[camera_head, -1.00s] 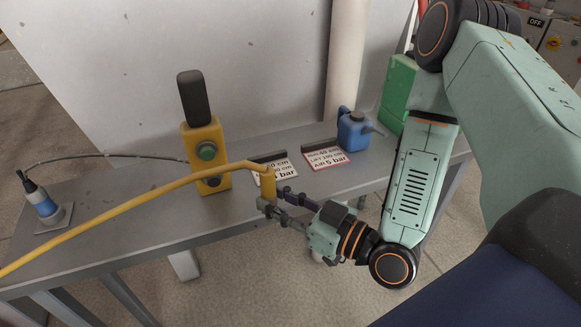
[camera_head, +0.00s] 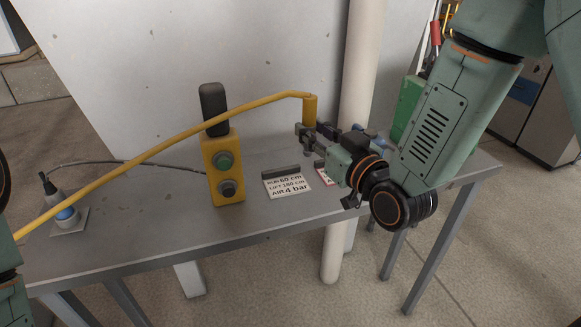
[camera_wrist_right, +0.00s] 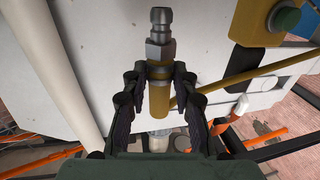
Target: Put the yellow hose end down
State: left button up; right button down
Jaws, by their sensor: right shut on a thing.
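The yellow hose end (camera_head: 310,107) is in my right gripper (camera_head: 305,130), held upright in the air above the back right part of the grey table. The yellow hose (camera_head: 150,153) runs from it down to the lower left, passing in front of the black top of the yellow button box. In the right wrist view the fingers of my right gripper (camera_wrist_right: 160,72) close on both sides of the hose end (camera_wrist_right: 159,100), and its metal nipple (camera_wrist_right: 160,25) sticks out past them. My left gripper is not in view; only bits of my left arm show at the left edge.
The yellow button box (camera_head: 223,168) stands mid-table. The front tabletop (camera_head: 150,235) is clear.

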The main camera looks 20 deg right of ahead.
jog(key=w+d+f+m+h, duration=0.2)
jog(key=w+d+h, duration=0.1)
jog(key=d, duration=0.2)
jog(key=f, duration=0.3)
jog(key=f+b, duration=0.1)
jog(key=f, duration=0.2)
jog(key=f+b, duration=0.1)
jog(key=f, duration=0.2)
jog(key=shift+s+d, duration=0.15)
jog(key=shift+s, duration=0.15)
jog(key=shift+f, duration=0.3)
jog(key=shift+s+a+r, duration=0.15)
jog(key=shift+a, duration=0.25)
jog(key=shift+d, duration=0.15)
jog(key=c, duration=1.3)
grip_release()
jog(key=shift+d+f, duration=0.15)
jog(key=shift+f, duration=0.1)
jog(key=shift+o, duration=1.2)
jog(key=shift+a+r, duration=0.15)
jog(key=shift+a, duration=0.1)
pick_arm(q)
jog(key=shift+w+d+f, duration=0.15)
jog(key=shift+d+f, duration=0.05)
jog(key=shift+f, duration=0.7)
